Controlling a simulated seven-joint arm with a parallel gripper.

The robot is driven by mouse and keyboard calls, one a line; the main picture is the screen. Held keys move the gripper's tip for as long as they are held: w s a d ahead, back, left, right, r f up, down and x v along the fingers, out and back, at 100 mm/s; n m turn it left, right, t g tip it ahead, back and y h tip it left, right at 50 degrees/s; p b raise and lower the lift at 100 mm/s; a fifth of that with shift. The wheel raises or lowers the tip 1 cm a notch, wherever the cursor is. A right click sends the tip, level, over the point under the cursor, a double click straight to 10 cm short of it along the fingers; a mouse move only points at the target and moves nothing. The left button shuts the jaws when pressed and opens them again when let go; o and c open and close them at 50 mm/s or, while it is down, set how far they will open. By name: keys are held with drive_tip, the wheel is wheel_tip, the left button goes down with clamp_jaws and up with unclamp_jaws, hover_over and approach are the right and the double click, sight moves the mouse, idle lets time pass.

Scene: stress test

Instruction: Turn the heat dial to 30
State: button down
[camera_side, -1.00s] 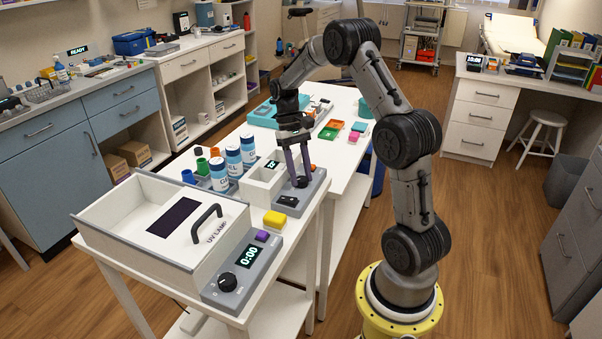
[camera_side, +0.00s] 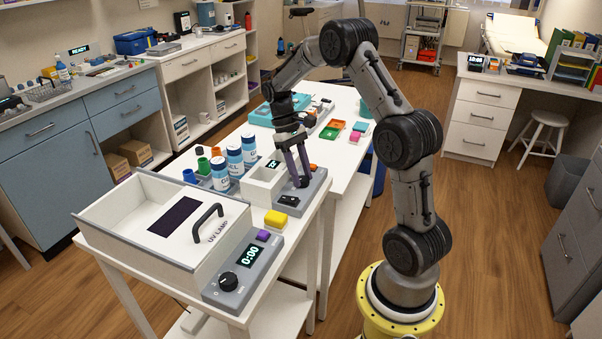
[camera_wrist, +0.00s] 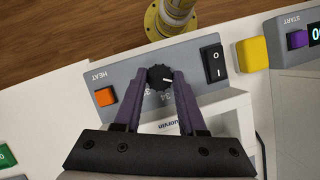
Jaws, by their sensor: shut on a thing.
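The heat dial (camera_wrist: 160,77) is a small black knob with a white pointer line on a grey panel marked HEAT. In the wrist view the pointer lies roughly sideways, toward the right. Scale numbers show below the dial, with 34 legible and others partly hidden by my fingers. My gripper (camera_wrist: 158,84) is shut on the dial, one purple-grey finger on each side. In the side view my gripper (camera_side: 303,183) points down at the grey panel (camera_side: 314,186) of the white heater box (camera_side: 262,183). Its small display (camera_side: 273,164) is too small to read surely.
A black rocker switch (camera_wrist: 213,63) and an orange button (camera_wrist: 106,96) flank the dial. A yellow block (camera_side: 275,220) lies near the panel. Blue-labelled bottles (camera_side: 235,162) stand behind the heater. The UV lamp box (camera_side: 170,220) with its handle is at the front left.

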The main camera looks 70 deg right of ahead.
drive_tip(key=shift+c, duration=2.4)
unclamp_jaws()
drive_tip(key=v, duration=1.3)
drive_tip(key=shift+w+r, duration=0.25)
drive_tip(key=shift+r, duration=0.1)
drive_tip(key=shift+d, duration=0.1)
